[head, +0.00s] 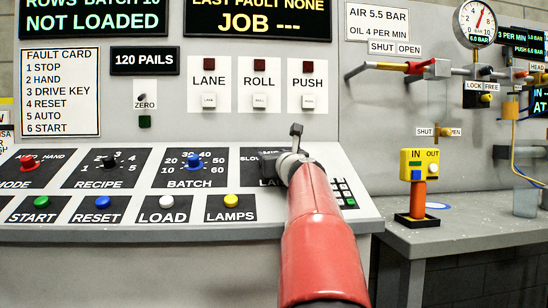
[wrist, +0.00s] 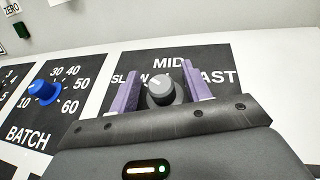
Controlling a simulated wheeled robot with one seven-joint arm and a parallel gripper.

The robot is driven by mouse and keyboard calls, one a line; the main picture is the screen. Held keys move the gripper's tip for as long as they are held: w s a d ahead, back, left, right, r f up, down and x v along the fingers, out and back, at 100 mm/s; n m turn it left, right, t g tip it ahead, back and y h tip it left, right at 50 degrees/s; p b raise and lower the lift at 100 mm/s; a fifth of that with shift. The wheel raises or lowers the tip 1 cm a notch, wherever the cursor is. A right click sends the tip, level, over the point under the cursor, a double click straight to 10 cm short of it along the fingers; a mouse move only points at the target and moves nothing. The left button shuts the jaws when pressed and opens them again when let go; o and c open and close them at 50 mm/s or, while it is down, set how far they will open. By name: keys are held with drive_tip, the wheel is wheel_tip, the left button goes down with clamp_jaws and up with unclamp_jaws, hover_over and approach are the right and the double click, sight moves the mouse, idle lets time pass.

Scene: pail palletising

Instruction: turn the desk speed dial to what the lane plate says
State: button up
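The desk speed dial (wrist: 162,90) is a grey round knob on a black panel in the wrist view. SLOW, MID and FAST are printed around it, with SLOW and FAST partly covered. A pale mark on its top points up and left, roughly between SLOW and MID. My gripper (wrist: 161,72) has its two purple fingers on either side of the dial, with a gap at each side. In the head view my red arm hides the dial and most of its panel (head: 258,155). I cannot make out a plate naming a lane speed.
The blue BATCH dial (wrist: 43,92) is just left of my gripper. In the head view, the START (head: 41,202), RESET (head: 103,202), LOAD (head: 167,202) and LAMPS (head: 231,201) buttons line the desk front. A yellow IN/OUT box (head: 419,163) stands on the right bench.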

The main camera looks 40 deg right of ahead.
drive_tip(key=b+v, duration=0.1)
drive_tip(key=v, duration=0.6)
drive_tip(key=shift+s+a+b, duration=0.1)
drive_tip(key=shift+s+b, duration=0.25)
drive_tip(key=shift+s, duration=0.05)
